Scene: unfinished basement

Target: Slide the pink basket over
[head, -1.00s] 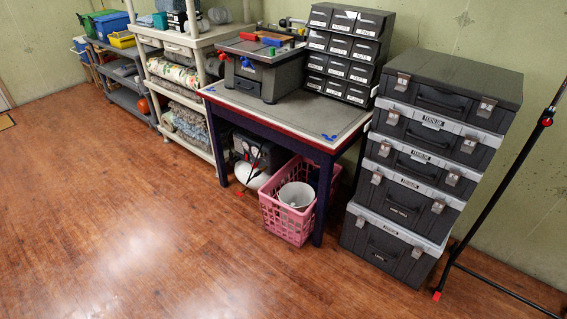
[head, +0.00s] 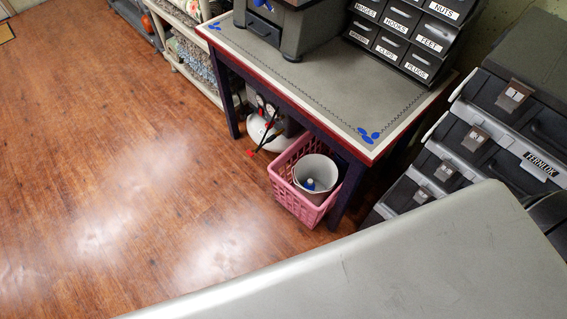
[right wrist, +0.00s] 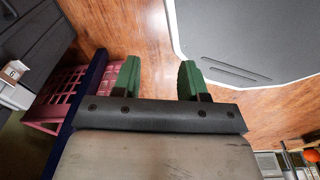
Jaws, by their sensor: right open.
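The pink basket (head: 290,190) stands on the wood floor under the front edge of the workbench in the head view, beside a dark bench leg. A white bucket (head: 316,173) sits inside it, with a small blue and white item in the bucket. In the right wrist view the pink basket (right wrist: 60,95) shows at the left, partly hidden behind a dark blue bench leg. My right gripper (right wrist: 158,80) has two green fingers spread apart with nothing between them, to the right of the basket in that view. My left gripper is not in view.
The workbench (head: 320,90) stands over the basket's back part. Stacked dark cases (head: 440,170) stand to its right. An air compressor (head: 262,133) is just left of the basket. The wood floor (head: 120,180) at left is clear.

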